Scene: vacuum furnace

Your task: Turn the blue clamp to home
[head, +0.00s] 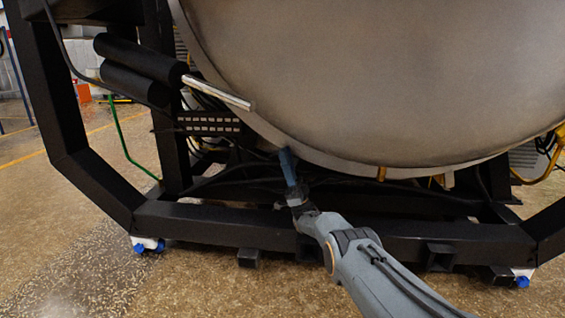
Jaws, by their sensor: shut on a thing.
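The blue clamp (287,166) is a narrow blue bar at the lower rim of the big round steel furnace door (390,80). It stands nearly upright, with its top leaning slightly left. My gripper (295,190) is at the clamp's lower end, shut on it. My arm reaches up to it from the lower right. The fingers are small in view and their exact grip on the bar is hard to make out.
Dark cables (235,185) run behind the clamp. A metal rod (218,92) and black cylinders (138,70) are at upper left. Open floor (90,265) lies in front.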

